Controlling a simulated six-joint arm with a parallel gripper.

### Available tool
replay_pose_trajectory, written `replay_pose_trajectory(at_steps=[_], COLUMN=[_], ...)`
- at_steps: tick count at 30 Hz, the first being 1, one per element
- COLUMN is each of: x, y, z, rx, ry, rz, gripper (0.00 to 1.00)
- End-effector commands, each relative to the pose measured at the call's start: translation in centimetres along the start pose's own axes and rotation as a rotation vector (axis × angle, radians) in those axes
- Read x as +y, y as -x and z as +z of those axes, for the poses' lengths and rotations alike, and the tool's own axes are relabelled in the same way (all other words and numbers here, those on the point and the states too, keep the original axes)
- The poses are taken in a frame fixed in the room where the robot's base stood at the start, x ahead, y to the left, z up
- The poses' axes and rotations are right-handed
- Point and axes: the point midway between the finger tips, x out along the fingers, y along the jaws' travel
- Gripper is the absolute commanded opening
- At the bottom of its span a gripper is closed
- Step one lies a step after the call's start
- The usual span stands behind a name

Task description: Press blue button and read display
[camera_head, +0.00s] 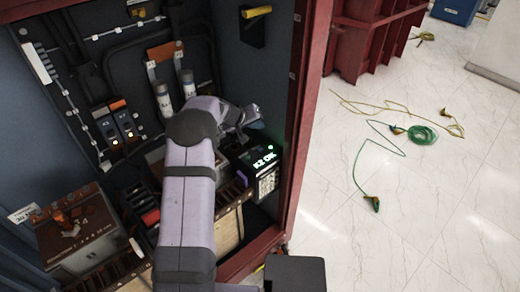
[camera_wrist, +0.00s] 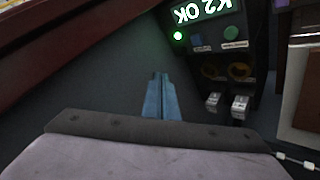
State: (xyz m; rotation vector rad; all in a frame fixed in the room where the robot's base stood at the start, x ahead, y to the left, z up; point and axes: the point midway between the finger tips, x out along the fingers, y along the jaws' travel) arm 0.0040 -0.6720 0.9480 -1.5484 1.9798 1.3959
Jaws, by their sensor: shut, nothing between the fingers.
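A black device with a lit green display (camera_head: 264,160) stands in the red-framed cabinet, right of my arm. The display reads "K2 OK"; it also shows, turned over, at the top of the wrist view (camera_wrist: 207,10). Below it in the wrist view are a glowing green light (camera_wrist: 178,36), a small dark blue button (camera_wrist: 196,40) and a green round button (camera_wrist: 231,33). My gripper (camera_wrist: 159,78) is shut and empty, with its bluish fingers apart from the buttons. In the head view my gripper (camera_head: 252,113) is above the device.
The cabinet's red frame (camera_head: 303,110) stands close to the right of my gripper. Two modules with orange tops (camera_head: 117,121) and a brown box (camera_head: 78,228) are on the left. Yellow and green cables (camera_head: 421,135) lie on the pale floor outside.

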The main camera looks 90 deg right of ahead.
Motion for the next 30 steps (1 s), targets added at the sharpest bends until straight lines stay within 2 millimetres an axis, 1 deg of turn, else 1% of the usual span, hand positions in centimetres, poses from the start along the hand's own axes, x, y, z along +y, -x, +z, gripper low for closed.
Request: replay_pose_trajectory(at_steps=[12, 17, 23, 30], x=[0.0, -0.3, -1.2, -2.7], y=[0.0, -0.3, -1.5, -3.6], z=[0.1, 0.3, 1.2, 2.7], rx=[-0.002, -0.003, -0.004, -0.004], ry=[-0.015, -0.015, -0.014, -0.013], rz=[-0.001, 0.0, -0.001, -0.002], gripper=[0.0, 0.0, 0.0, 0.0])
